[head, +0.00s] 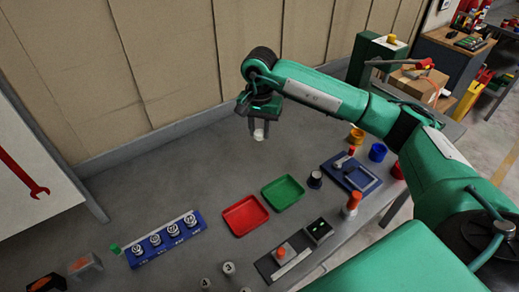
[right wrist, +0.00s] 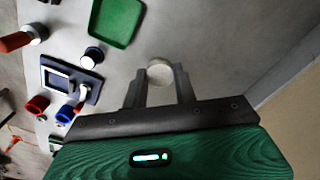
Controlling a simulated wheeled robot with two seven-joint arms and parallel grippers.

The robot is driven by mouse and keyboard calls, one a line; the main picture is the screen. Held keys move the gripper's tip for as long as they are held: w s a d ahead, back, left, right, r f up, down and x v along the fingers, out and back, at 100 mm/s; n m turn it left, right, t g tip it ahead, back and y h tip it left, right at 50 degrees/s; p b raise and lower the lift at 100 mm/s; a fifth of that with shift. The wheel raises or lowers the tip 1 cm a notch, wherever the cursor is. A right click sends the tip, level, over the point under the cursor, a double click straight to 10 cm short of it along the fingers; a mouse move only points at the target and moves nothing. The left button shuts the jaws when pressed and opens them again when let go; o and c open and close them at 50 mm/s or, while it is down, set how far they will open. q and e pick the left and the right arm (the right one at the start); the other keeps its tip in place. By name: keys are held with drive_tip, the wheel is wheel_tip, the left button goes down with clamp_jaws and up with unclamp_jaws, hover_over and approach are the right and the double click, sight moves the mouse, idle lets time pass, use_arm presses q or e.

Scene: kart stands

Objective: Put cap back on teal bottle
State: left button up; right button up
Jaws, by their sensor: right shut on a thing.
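My right gripper (head: 259,135) is high above the back of the grey table, pointing down. It is shut on a small white round piece, seemingly the cap (head: 259,135). In the right wrist view the white cap (right wrist: 160,71) sits between the tips of the two fingers of the right gripper (right wrist: 159,80), clear of the tabletop. A small teal-green thing (head: 115,249) stands at the left end of the blue rack; it is too small to tell whether it is the teal bottle. My left gripper is not in view.
A red tray (head: 244,216) and a green tray (head: 283,192) lie mid-table. The table behind the trays is clear, up to the wall.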

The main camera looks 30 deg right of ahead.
drive_tip(key=shift+r, duration=1.05)
drive_tip(key=shift+f, duration=0.1)
drive_tip(key=s+a+f+n, duration=0.3)
drive_tip(key=s+f+n, duration=0.1)
drive_tip(key=s, duration=0.3)
drive_tip(key=s+a+f+n, duration=0.4)
drive_tip(key=s+f, duration=0.1)
drive_tip(key=s, duration=0.2)
drive_tip(key=shift+a+n, duration=0.2)
drive_tip(key=shift+n, duration=0.2)
